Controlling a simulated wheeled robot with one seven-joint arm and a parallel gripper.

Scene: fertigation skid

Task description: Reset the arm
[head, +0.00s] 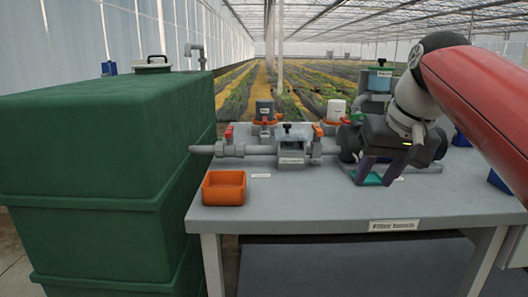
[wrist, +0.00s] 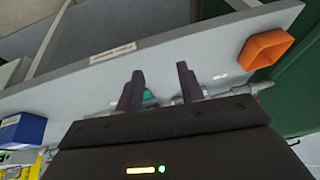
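My gripper (head: 378,171) is over the right half of the grey filter bench (head: 290,212), with its fingers pointing down. In the wrist view the two dark fingers (wrist: 159,88) stand well apart with nothing between them. A teal item (head: 370,179) lies on the bench just behind the fingers in the head view. It also shows beside the left finger in the wrist view (wrist: 147,95). My red and grey arm comes in from the right and hides part of the bench's back right.
An orange tray (head: 224,196) sits at the bench's front left. Grey pipework with a filter housing (head: 292,148) and red-handled valves runs along the back. A large green tank (head: 100,170) stands left of the bench. A blue bin (wrist: 22,130) is near the other end. The bench's front middle is clear.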

